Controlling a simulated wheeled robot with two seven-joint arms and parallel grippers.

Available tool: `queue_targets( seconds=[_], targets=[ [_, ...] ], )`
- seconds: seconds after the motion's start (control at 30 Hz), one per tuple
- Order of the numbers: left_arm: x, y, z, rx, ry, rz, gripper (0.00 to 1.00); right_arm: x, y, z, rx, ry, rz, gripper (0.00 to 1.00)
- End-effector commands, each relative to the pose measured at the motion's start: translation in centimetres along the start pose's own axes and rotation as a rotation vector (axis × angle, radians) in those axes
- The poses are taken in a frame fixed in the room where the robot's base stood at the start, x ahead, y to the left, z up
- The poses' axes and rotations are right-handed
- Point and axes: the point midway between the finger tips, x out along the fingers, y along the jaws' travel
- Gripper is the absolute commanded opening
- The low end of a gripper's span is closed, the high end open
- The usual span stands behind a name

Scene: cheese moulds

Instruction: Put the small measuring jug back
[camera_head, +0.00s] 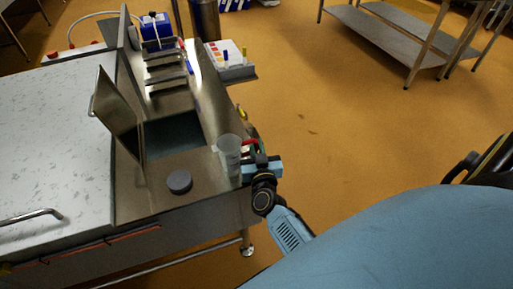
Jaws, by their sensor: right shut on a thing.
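The small measuring jug (229,151) looks like a clear, pale, upright cup at the front right corner of the steel worktop (145,200). My right gripper (246,168) reaches in from the lower right and is shut on the jug at its right side. The fingertips are small and partly hidden, so the exact grip is hard to see. I cannot tell whether the jug's base touches the worktop. My left gripper is not in view.
A dark round disc (179,181) lies left of the jug. Behind it are a sunken basin (173,135) and an upright metal panel (119,112). A white board with coloured items (228,62) stands farther back. Open floor lies to the right.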

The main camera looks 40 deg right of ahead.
Motion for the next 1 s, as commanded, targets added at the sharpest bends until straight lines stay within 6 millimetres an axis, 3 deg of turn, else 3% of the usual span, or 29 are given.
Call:
queue_targets(
  seconds=[0.1,0.13,0.3,0.67,1.0],
  targets=[
    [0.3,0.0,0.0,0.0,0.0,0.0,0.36,0.0,0.0,0.4,-0.001,0.0,0.0,0.0],
    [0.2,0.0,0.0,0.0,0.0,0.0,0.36,0.0,0.0,0.4,-0.001,0.0,0.0,0.14],
    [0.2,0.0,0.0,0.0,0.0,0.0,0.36,0.0,0.0,0.3,-0.001,-0.001,0.0,0.34],
    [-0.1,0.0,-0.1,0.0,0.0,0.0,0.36,-0.3,0.0,-0.1,0.001,-0.002,0.0,0.34],
    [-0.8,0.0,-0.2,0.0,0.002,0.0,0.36,-7.1,0.1,0.1,0.0,-0.006,0.0,0.34]
  ],
)
